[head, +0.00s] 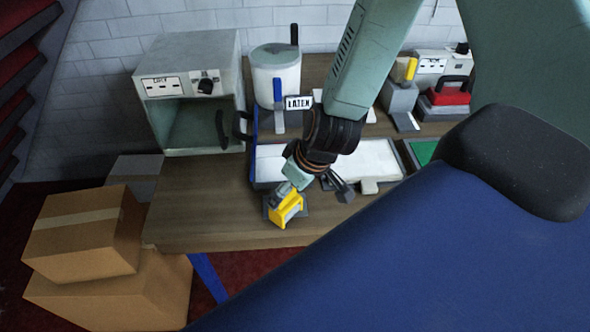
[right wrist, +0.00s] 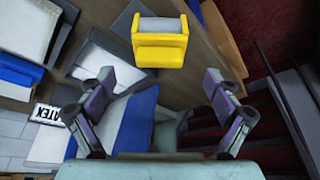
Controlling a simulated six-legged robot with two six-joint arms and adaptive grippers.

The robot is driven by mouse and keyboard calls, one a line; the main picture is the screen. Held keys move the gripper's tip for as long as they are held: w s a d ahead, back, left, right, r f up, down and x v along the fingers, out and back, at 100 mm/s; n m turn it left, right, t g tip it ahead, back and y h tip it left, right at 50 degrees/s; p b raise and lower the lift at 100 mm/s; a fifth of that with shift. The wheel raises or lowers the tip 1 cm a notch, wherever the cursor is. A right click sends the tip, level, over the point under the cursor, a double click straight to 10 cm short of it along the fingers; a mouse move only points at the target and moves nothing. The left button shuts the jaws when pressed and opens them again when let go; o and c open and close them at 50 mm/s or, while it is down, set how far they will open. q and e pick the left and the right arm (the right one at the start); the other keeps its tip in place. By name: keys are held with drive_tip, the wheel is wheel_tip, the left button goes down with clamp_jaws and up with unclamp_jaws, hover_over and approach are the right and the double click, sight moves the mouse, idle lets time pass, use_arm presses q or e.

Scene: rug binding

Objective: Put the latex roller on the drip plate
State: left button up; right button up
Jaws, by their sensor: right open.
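The roller (head: 287,208), a yellow block-like body with a pale grey cylinder, rests on a small dark grey plate (head: 303,212), which looks like the drip plate, near the table's front edge. In the right wrist view the roller (right wrist: 160,52) is at top centre, with the dark plate (right wrist: 123,24) showing around it. My right gripper (head: 318,188) is just above and beside the roller. Its two fingers (right wrist: 158,82) are spread with nothing between them, and the roller lies beyond their tips. My left gripper is not in view.
A white slab (head: 370,158) in a blue-edged frame lies behind the gripper. A pot (head: 277,72) and a LATEX sign (head: 299,103) stand further back. A grey open-fronted cabinet (head: 190,90) is at left. Cardboard boxes (head: 85,235) stand left of the table. The table's front left (head: 205,205) is clear.

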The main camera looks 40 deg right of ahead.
drive_tip(key=p+v, duration=0.2)
drive_tip(key=v, duration=0.1)
drive_tip(key=shift+r, duration=0.1)
idle(1.1)
